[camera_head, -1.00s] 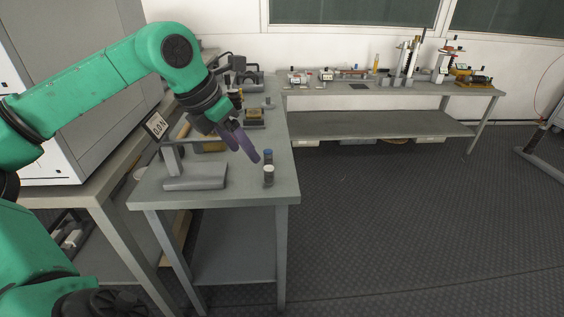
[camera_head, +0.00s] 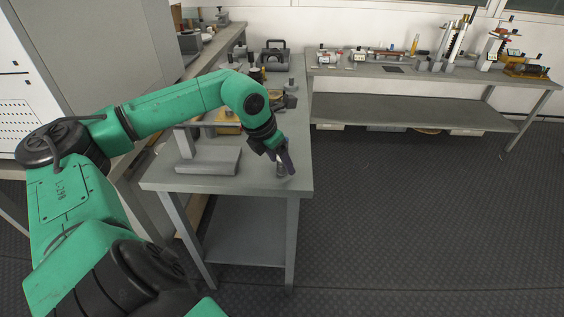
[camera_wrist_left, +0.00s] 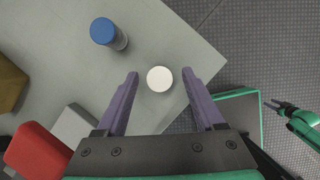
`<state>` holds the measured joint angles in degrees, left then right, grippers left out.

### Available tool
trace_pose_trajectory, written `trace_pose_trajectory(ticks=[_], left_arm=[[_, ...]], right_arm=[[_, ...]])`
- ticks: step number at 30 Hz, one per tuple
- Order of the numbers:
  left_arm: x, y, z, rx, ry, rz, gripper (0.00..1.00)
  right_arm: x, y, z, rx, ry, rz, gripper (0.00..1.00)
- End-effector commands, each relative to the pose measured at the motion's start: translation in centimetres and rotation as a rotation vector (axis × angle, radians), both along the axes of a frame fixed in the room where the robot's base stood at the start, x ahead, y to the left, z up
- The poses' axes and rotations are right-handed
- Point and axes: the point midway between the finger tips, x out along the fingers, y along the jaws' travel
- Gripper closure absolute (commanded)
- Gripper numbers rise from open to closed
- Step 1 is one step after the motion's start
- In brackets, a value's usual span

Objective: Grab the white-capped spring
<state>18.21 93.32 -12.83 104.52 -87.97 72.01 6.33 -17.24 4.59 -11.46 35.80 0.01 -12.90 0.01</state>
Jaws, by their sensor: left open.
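The white-capped spring (camera_wrist_left: 160,79) shows from above in the left wrist view, its round white cap between the two purple fingers. My left gripper (camera_wrist_left: 160,80) is open, one finger on each side of the cap, with a visible gap to each. In the head view my left gripper (camera_head: 286,164) points down near the table's front right corner and mostly hides the spring; a little of its grey body (camera_head: 281,172) shows. A blue-capped spring (camera_wrist_left: 104,32) stands apart at the upper left of the wrist view.
A grey stand base (camera_head: 208,161) lies on the table (camera_head: 255,184) left of the gripper. The table's edge is close beside the spring. In the wrist view my right gripper (camera_wrist_left: 276,105) is small at the right, away from the table.

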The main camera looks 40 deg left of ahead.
Motion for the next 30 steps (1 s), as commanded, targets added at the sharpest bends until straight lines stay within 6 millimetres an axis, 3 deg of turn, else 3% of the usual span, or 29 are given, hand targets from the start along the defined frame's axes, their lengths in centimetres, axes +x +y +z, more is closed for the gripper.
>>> trace_pose_trajectory(ticks=[5, 6, 11, 12, 23, 28, 30], left_arm=[[0.1, 0.0, -0.2, 0.001, 0.0, 0.0, 0.3], [0.1, 0.0, -0.2, 0.001, 0.0, 0.0, 0.34], [0.0, 0.0, -0.2, 0.001, 0.001, 0.0, 0.95], [0.0, 0.0, -0.2, 0.001, 0.001, 0.0, 1.0], [0.1, 0.0, 0.5, 0.0, 0.0, 0.0, 1.0], [0.1, 0.0, 3.4, -0.001, -0.004, 0.0, 1.0], [0.2, -0.1, 6.0, -0.004, -0.006, 0.0, 1.0]], right_arm=[[-0.1, 0.0, 0.0, 0.0, -0.002, 0.001, 0.5], [-0.1, 0.0, 0.0, 0.0, -0.002, 0.001, 0.5], [-0.1, 0.0, 0.0, 0.0, -0.001, 0.001, 0.5], [-0.1, 0.0, 0.0, 0.0, -0.001, 0.001, 0.5], [-0.1, 0.0, 0.3, 0.0, -0.001, 0.0, 0.5], [-0.1, 0.0, 1.6, 0.0, -0.001, 0.0, 0.5], [-0.1, 0.0, 3.4, 0.0, -0.001, 0.0, 0.5]])
